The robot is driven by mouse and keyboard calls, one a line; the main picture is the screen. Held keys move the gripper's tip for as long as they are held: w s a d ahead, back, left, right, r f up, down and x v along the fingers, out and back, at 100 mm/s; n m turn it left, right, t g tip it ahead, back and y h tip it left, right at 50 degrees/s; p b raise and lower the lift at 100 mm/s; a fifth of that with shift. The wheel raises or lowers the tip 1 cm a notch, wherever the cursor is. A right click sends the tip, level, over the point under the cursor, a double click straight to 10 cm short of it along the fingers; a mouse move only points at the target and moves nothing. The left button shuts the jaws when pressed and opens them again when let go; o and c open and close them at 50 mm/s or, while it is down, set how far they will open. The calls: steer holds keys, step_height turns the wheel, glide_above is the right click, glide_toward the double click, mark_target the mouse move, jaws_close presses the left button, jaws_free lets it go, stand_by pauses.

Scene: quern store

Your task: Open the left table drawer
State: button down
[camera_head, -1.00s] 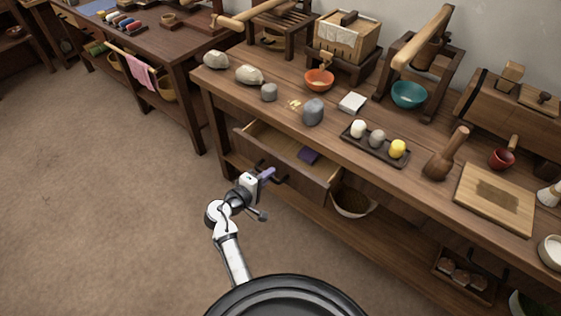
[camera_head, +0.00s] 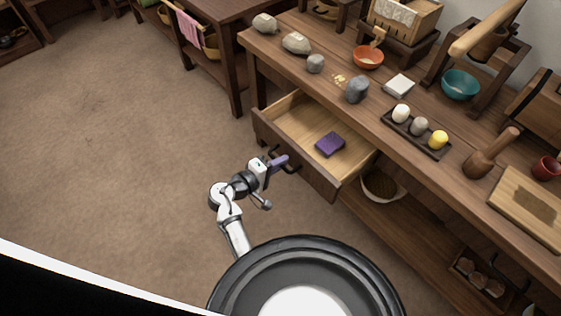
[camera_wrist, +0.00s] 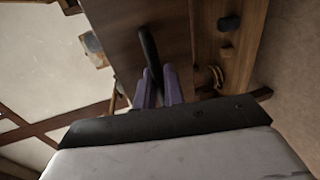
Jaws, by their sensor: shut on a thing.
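The left table drawer (camera_head: 292,158) is pulled out from the long wooden table, and its inside shows. A purple block (camera_head: 330,145) lies on the drawer floor. My gripper (camera_head: 283,162), with purple fingers, is at the drawer front and is shut on the dark handle. In the wrist view the fingers (camera_wrist: 158,88) close around the dark curved handle (camera_wrist: 150,50), with the wooden drawer front behind it. The exact contact is partly hidden.
On the table (camera_head: 385,145) stand an orange bowl (camera_head: 368,57), a teal bowl (camera_head: 460,85), grey stones and a dark tray (camera_head: 414,136). A basket (camera_head: 382,186) sits below, right of the drawer. The floor (camera_head: 110,150) to the left is clear.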

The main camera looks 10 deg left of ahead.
steer(key=c, duration=1.6)
jaws_free()
steer(key=shift+c, duration=0.2)
steer(key=b+v, duration=0.1)
steer(key=v, duration=1.2)
steer(key=shift+s+a, duration=0.25)
steer(key=shift+s, duration=0.05)
steer(key=shift+r, duration=0.1)
